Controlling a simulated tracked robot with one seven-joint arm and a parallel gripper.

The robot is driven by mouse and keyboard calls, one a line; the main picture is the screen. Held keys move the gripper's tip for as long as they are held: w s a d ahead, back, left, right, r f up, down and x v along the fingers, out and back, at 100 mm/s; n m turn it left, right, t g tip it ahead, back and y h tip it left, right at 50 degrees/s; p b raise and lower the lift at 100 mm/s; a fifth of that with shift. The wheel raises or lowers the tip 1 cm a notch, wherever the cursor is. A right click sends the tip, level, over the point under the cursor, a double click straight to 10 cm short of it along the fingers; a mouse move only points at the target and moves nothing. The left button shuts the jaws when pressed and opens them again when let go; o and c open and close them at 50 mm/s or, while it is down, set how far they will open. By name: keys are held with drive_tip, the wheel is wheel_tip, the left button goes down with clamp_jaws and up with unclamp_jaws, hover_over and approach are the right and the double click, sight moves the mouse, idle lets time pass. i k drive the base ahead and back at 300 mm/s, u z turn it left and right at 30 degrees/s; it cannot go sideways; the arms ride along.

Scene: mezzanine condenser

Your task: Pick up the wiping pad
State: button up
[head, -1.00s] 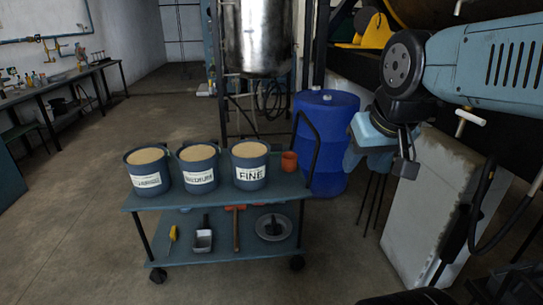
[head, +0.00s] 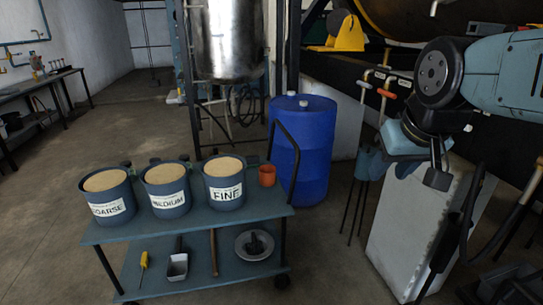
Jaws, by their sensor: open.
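I cannot pick out a wiping pad in the head view. My gripper (head: 437,178) hangs at the right, below my pale blue arm. Its dark fingers are open, and I see nothing between them. It is apart from the cart and in front of a pale upright panel (head: 425,225). The cart (head: 180,232) stands left of my gripper. Its top carries three sand-filled buckets, labelled COARSE (head: 108,208), MEDIUM (head: 167,200) and FINE (head: 226,194), and a small orange cup (head: 267,175).
The cart's lower shelf holds a yellow-handled tool (head: 144,260), a metal scoop (head: 177,265), a wooden handle (head: 213,253) and a grey dish (head: 254,246). A blue drum (head: 303,150) stands behind the cart. Long-handled tools (head: 366,165) stand right of it.

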sight(252, 161)
drive_tip(key=z, duration=0.35)
drive_tip(key=i, duration=1.15)
drive_tip(key=u, duration=0.4)
drive_tip(key=i, duration=0.8)
drive_tip(key=u, duration=0.6)
drive_tip(key=k, duration=0.9)
drive_tip(key=u, duration=0.2)
drive_tip(key=i, duration=0.95)
drive_tip(key=z, duration=0.1)
